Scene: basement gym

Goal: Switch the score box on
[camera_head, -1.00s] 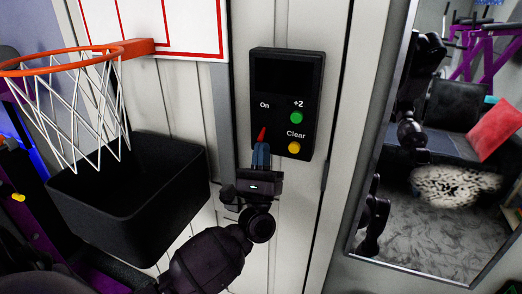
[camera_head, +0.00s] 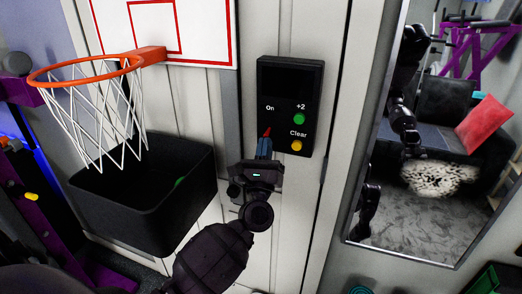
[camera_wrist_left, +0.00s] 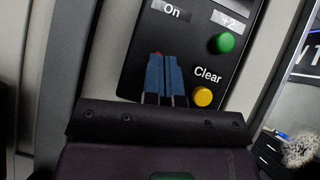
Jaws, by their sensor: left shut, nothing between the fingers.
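The score box (camera_head: 289,84) is a black box on the white wall panel, with a dark blank screen at its top. It carries the labels On, +2 and Clear, a green button (camera_head: 299,118) and a yellow button (camera_head: 296,145). A red switch (camera_head: 267,131) shows under On, partly hidden behind my left gripper (camera_head: 264,147). The gripper's blue fingers are shut and empty, their tips just at the red switch; I cannot tell whether they touch. In the left wrist view the fingers (camera_wrist_left: 166,77) cover most of the switch. My right gripper is not in view.
A basketball hoop (camera_head: 84,75) and its white backboard (camera_head: 205,38) hang left of the box. A black bin (camera_head: 190,205) stands below the hoop, left of my arm. A framed mirror (camera_head: 360,190) stands to the right, reflecting a sofa and my arm.

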